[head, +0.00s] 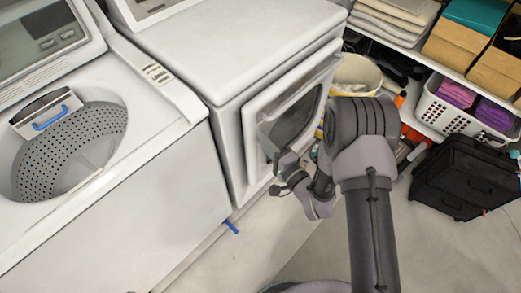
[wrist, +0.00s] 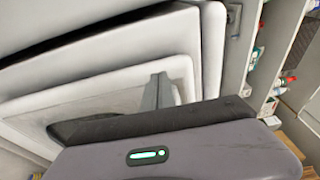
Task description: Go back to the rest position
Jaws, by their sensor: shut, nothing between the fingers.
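My gripper (head: 279,188) is at the end of my folded arm, low in front of the white dryer (head: 225,50). It is close to the dryer's door (head: 255,115), which stands out from the machine's front. I cannot tell whether it touches the door. In the wrist view my gripper's grey fingers (wrist: 157,92) are together with nothing held, in front of the pale door panel (wrist: 185,70). The dark wrist housing hides the lower part of that view.
A washer (head: 110,190) with an open drum is at left. Behind my arm are shelves with a white basket (head: 440,112) and boxes. A black case (head: 465,175) stands on the floor at right. A blue object (head: 231,227) lies by the washer. The floor in front is clear.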

